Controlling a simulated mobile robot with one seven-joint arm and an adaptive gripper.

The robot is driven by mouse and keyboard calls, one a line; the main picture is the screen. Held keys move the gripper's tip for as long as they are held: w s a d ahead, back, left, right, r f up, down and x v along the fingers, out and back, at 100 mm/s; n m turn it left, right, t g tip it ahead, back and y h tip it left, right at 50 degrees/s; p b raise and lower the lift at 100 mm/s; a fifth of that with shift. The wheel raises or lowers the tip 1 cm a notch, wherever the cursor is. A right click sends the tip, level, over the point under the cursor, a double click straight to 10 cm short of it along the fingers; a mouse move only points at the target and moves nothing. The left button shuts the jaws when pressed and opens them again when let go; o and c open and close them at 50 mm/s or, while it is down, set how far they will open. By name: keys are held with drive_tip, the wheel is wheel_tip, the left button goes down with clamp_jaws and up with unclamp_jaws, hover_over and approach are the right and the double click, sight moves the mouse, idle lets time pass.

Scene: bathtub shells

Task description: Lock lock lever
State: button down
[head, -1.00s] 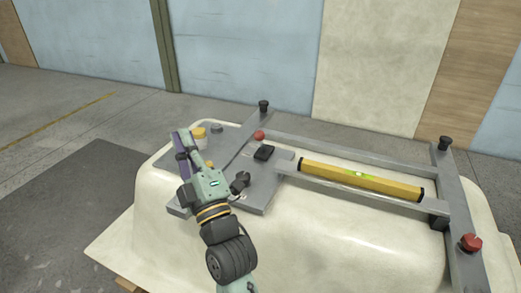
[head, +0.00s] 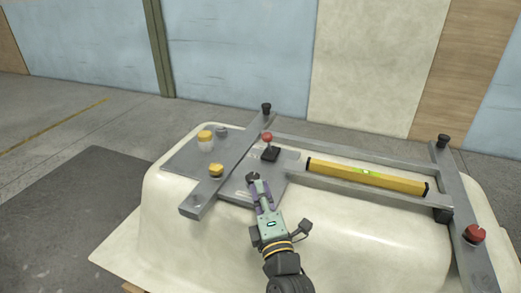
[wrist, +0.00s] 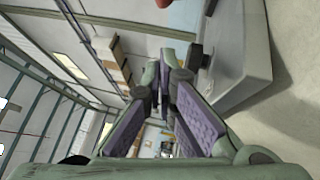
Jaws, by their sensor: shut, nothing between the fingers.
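A lever with a red ball knob (head: 267,137) stands up from a small black base (head: 270,154) on the grey plate of the frame. A second red knob (head: 475,234) sits on the right-hand bar. My gripper (head: 254,180) is shut and empty, in front of the black base and slightly left of it, apart from the lever. In the wrist view my purple-padded fingers (wrist: 164,88) are together. A red part (wrist: 163,3) is cut off at the top edge there; I cannot tell which knob it is.
A yellow spirit level (head: 365,175) lies along the frame on the cream tub shell (head: 340,240). Yellow-topped parts (head: 205,141) (head: 216,170) stand on the left plate. Black knobs (head: 266,107) (head: 443,141) rise at the frame's back corners. Open floor lies left.

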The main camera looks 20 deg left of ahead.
sight(269, 141)
drive_tip(key=shift+a, duration=0.1)
drive_tip(key=b, duration=0.2)
drive_tip(key=w+b, duration=0.1)
drive_tip(key=shift+a+f+b, duration=0.2)
drive_tip(key=shift+a+b, duration=0.2)
drive_tip(key=b, duration=0.2)
drive_tip(key=w+b, duration=0.1)
drive_tip(key=b, duration=0.1)
drive_tip(key=shift+a+r, duration=0.15)
drive_tip(key=shift+a, duration=0.05)
drive_tip(key=p+x, duration=0.1)
drive_tip(key=x, duration=0.2)
drive_tip(key=r+p+x, duration=0.1)
drive_tip(key=x, duration=0.3)
drive_tip(key=w, duration=0.1)
drive_tip(key=w+p, duration=0.1)
drive_tip(key=w, duration=0.1)
drive_tip(key=shift+w+d+r, duration=0.2)
drive_tip(key=shift+r, duration=0.15)
drive_tip(key=shift+w+d, duration=0.1)
drive_tip(key=shift+w, duration=0.35)
drive_tip(key=shift+w+r+p, duration=0.25)
drive_tip(key=shift+r+p, duration=0.05)
drive_tip(key=shift+p, duration=0.4)
drive_tip(key=shift+s+r+m+h, duration=0.1)
drive_tip(key=shift+m+h, duration=0.2)
